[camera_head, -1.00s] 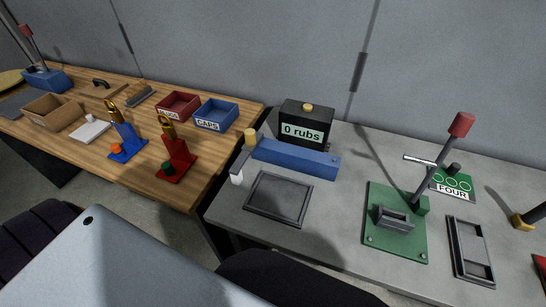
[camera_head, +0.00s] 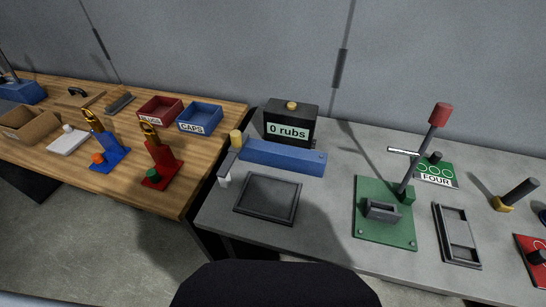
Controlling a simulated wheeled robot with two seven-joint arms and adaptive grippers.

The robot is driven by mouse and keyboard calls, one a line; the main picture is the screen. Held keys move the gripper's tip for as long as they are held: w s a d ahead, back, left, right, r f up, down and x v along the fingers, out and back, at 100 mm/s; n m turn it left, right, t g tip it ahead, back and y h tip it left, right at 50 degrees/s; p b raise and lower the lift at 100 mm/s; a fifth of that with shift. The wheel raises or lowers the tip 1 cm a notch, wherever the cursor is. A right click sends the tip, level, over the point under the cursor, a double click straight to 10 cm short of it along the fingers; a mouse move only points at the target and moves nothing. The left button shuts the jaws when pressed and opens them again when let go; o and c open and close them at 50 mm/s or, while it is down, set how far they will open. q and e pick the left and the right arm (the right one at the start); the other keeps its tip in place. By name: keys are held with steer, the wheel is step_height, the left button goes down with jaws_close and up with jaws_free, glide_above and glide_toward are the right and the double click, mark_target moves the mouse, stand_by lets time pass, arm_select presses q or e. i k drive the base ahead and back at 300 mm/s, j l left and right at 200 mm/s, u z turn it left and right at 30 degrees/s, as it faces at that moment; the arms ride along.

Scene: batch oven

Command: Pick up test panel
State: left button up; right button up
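No piece in view is marked as the test panel, and I cannot tell for sure which one it is. A flat white piece (camera_head: 66,143) with a small white knob lies on the wooden table at the left. A dark square tray (camera_head: 268,198) lies on the grey table in front of the blue rub device (camera_head: 284,157), and looks empty. A narrow dark frame (camera_head: 457,235) with a raised rim lies at the right. Neither of my grippers shows.
A black counter (camera_head: 290,131) reads "0 rubs". A green lever press (camera_head: 384,226) stands right of centre, beside a green card (camera_head: 434,174) marked "FOUR". The red bin (camera_head: 161,108) and blue "CAPS" bin (camera_head: 201,115) stand on the wooden table. A gap separates the tables.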

mark_target(432, 169)
steer(key=z, duration=1.45)
steer(key=i+l, duration=0.1)
steer(key=l, duration=0.25)
steer(key=i+l, duration=0.15)
steer(key=l, duration=0.2)
steer(key=i+l+u, duration=0.1)
steer(key=l, duration=0.25)
steer(key=i+l, duration=0.1)
steer(key=l, duration=0.25)
